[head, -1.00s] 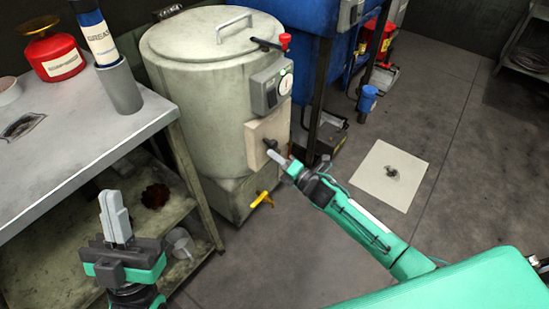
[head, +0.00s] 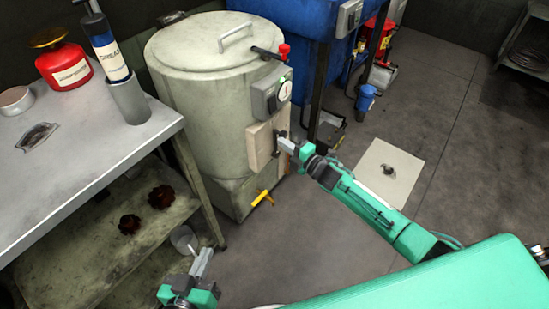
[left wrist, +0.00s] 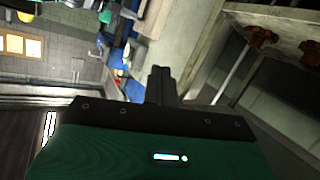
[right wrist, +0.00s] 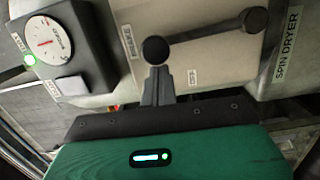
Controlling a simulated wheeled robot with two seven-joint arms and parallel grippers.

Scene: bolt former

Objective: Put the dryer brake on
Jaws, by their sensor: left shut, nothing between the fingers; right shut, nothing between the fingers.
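The pale round spin dryer (head: 205,100) stands at the back centre of the head view. On its front a beige plate (head: 262,150) carries a dark brake lever with a black ball knob; in the right wrist view the ball knob (right wrist: 155,50) is at the left and the pivot (right wrist: 255,20) at the right. My left gripper (head: 203,262) is shut and empty, low beside the workbench.
A grey control box with a dial (head: 271,95) sits above the plate. A red-knobbed lever (head: 285,50) is at the lid and a yellow valve handle (head: 263,198) below. The workbench (head: 90,150) is at left. A blue machine (head: 295,20) stands behind. Floor at right is mostly clear.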

